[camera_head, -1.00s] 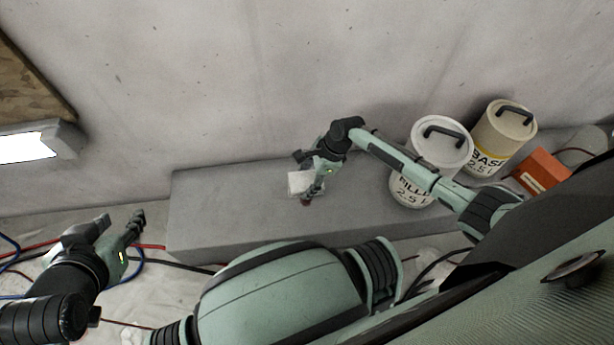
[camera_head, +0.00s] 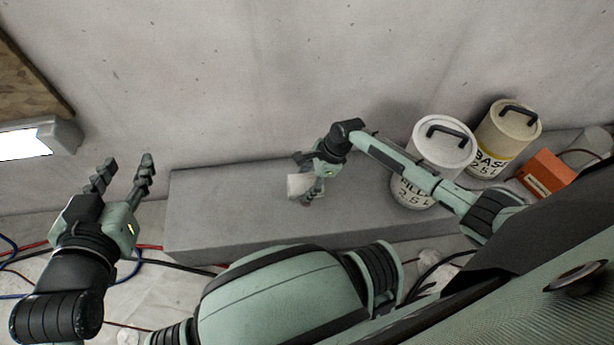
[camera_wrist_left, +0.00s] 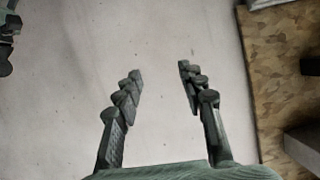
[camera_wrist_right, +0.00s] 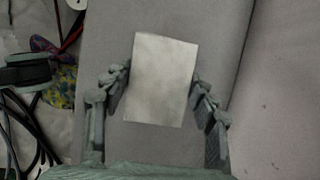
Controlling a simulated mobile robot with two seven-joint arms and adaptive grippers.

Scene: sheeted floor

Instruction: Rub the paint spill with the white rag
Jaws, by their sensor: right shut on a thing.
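My right gripper (camera_head: 304,178) is shut on the white rag (camera_head: 298,186), over the grey ledge by the wall. In the right wrist view the rag (camera_wrist_right: 163,80) looks like a flat pale rectangle between the two fingers.
The long grey ledge (camera_head: 220,210) has free room to the left of the rag. A filler bucket (camera_head: 443,145), a base bucket (camera_head: 508,135) and an orange box (camera_head: 545,173) stand at the right. Cables (camera_head: 150,247) lie on the sheeted floor at lower left.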

